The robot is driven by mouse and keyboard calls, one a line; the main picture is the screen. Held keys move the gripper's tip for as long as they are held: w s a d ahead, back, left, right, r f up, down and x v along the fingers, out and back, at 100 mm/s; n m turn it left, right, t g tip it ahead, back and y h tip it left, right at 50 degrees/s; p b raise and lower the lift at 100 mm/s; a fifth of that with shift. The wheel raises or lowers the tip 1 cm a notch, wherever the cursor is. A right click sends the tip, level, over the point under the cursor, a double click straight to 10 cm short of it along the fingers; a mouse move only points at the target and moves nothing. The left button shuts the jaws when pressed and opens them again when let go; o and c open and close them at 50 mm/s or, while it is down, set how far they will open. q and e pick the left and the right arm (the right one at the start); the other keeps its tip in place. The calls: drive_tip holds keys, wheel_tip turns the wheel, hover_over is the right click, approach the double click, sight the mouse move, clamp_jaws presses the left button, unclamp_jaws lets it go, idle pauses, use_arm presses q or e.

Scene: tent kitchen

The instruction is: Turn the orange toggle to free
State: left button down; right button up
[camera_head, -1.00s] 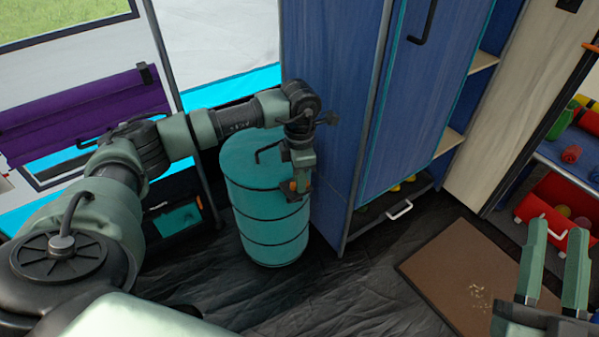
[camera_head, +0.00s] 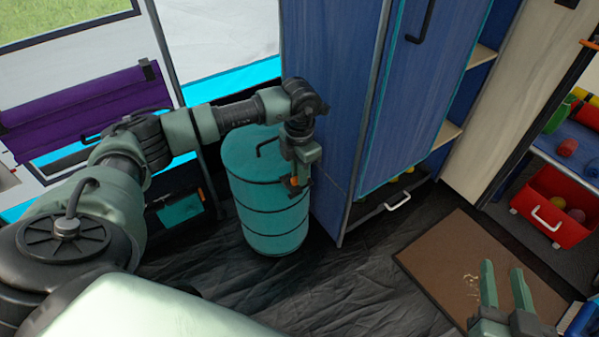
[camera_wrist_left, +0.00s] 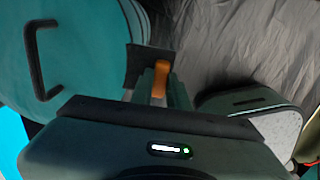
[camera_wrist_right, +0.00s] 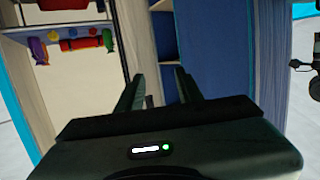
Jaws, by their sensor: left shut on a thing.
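The orange toggle (camera_head: 295,181) is on the right side of the teal barrel (camera_head: 262,220). In the left wrist view the toggle (camera_wrist_left: 161,77) is a short orange lever beside a dark plate (camera_wrist_left: 136,62). My left gripper (camera_head: 298,178) points down at the barrel's side and is shut on the toggle; its fingers (camera_wrist_left: 155,86) hide part of it. The exact angle of the toggle is hard to tell. My right gripper (camera_head: 504,280) is open and empty, away from the barrel, over the brown mat's side of the floor.
A tall blue cabinet (camera_head: 330,110) stands close to the right of the barrel. A brown mat (camera_head: 440,262) lies on the dark floor. A red bin (camera_head: 553,205) is at the right, below a blue shelf. A purple roll (camera_head: 80,115) hangs at the left.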

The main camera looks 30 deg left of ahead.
use_arm(q)
drive_tip(key=c, duration=1.4)
unclamp_jaws()
drive_tip(key=shift+o, duration=0.2)
drive_tip(key=shift+r, duration=0.1)
